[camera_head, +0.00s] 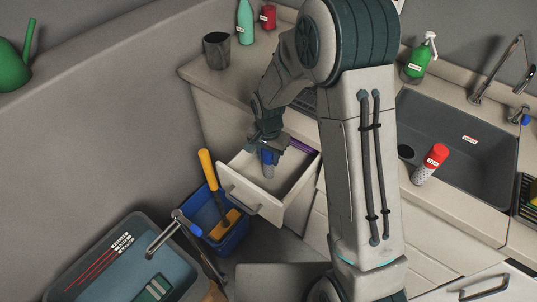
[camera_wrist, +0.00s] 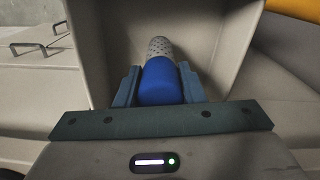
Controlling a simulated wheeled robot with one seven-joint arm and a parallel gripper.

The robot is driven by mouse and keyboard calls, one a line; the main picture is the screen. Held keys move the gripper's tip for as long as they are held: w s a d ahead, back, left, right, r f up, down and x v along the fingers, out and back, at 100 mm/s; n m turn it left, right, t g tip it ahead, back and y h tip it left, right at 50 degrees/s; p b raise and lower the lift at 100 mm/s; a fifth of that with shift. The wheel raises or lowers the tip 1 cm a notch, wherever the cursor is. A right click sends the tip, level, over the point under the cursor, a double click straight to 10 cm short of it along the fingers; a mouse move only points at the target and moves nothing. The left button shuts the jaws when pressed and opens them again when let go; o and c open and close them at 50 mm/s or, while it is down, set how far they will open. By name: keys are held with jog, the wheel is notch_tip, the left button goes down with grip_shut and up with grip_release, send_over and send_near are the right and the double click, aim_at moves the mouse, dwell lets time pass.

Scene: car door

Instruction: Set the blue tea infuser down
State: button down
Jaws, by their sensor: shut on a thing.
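The blue tea infuser (camera_head: 267,158) is between the fingers of my gripper (camera_head: 266,149), inside the outline of an open drawer (camera_head: 248,196). In the wrist view, its blue body (camera_wrist: 160,84) sits between both fingers of my gripper (camera_wrist: 159,88). Its grey perforated end (camera_wrist: 160,47) points away from my palm. The pale drawer walls (camera_wrist: 236,50) rise around it in that view. I cannot tell whether the perforated end touches the drawer floor. My gripper is shut on the infuser.
A purple item (camera_head: 301,146) lies at the drawer's back right. A blue bin (camera_head: 232,234) with a yellow-handled tool (camera_head: 209,172) stands left of the drawer. A dark cup (camera_head: 216,50) stands on the counter.

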jog(key=shift+f+b, duration=0.35)
jog(key=shift+f, duration=0.1)
jog(key=c, duration=0.9)
grip_release()
jog(key=shift+c, duration=0.2)
jog(key=shift+r, duration=0.1)
jog(key=shift+r+p, duration=0.6)
jog(key=shift+p, duration=0.05)
notch_tip(320, 180, up, 12)
jog(key=shift+f+b, duration=0.1)
jog(key=shift+b, duration=0.25)
jog(key=shift+d+r, duration=0.15)
jog(key=shift+r, duration=0.1)
jog(key=s+d+r+n+t, duration=0.1)
jog(key=s+d+r+n, duration=0.2)
jog(key=s+d, duration=0.3)
jog(key=s+d+r+n+t, duration=0.2)
jog(key=s+d+r, duration=0.3)
jog(key=s, duration=0.8)
jog(key=d, duration=0.2)
jog(key=shift+s+d+r+n, duration=0.2)
jog(key=shift+d+n, duration=0.1)
jog(key=shift+n, duration=0.1)
